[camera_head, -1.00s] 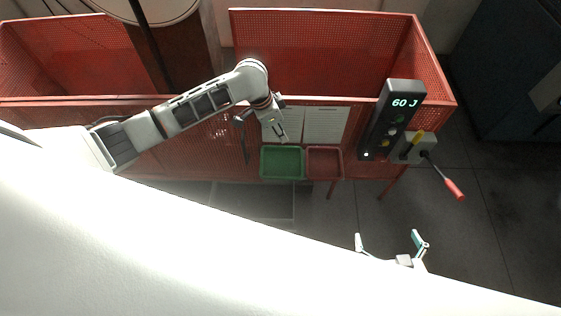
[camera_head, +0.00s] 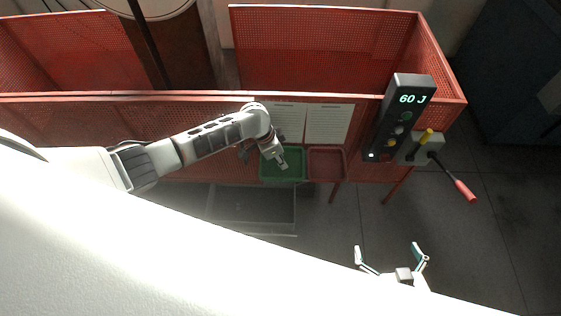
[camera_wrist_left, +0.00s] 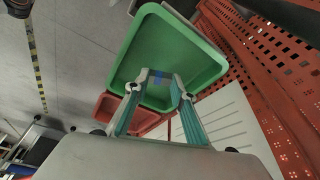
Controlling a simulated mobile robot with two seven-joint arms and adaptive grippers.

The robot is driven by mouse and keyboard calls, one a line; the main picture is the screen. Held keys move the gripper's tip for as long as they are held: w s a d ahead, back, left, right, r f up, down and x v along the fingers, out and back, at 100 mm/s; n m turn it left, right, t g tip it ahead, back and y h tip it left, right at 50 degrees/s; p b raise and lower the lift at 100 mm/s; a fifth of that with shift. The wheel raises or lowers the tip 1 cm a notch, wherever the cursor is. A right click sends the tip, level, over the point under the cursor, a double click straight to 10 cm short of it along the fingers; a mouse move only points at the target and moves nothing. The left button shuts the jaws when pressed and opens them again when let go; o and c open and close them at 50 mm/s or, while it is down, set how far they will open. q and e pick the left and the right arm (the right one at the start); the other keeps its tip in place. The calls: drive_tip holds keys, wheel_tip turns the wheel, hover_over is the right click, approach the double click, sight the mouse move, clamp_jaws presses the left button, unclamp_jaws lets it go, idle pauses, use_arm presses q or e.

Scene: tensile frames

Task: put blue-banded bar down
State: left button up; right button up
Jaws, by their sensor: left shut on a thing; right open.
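My left gripper (camera_head: 283,164) is over the green tray (camera_head: 297,170) in the head view. In the left wrist view its fingers (camera_wrist_left: 163,84) are closed around a small piece with a blue band, the blue-banded bar (camera_wrist_left: 158,76). Most of the bar is hidden by the fingers. The green tray (camera_wrist_left: 165,38) lies beyond the fingertips and looks empty apart from the bar in front of it. I cannot tell whether the bar touches the tray floor. My right gripper (camera_head: 391,262) is open and empty over the floor at the lower right.
A red tray (camera_head: 327,163) sits right beside the green one. Behind both stands a red mesh guard (camera_head: 205,122) with white sheets (camera_head: 328,123). A display panel reading 60 J (camera_head: 394,118) and a red-handled lever (camera_head: 463,188) stand to the right.

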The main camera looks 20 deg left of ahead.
use_arm(q)
drive_tip(key=shift+f, duration=0.65)
use_arm(e)
drive_tip(key=shift+s+f, duration=0.1)
drive_tip(key=shift+f, duration=0.25)
use_arm(q)
drive_tip(key=shift+f, duration=0.1)
drive_tip(key=shift+f, duration=0.15)
drive_tip(key=o, duration=1.1)
use_arm(e)
drive_tip(key=shift+f, duration=0.1)
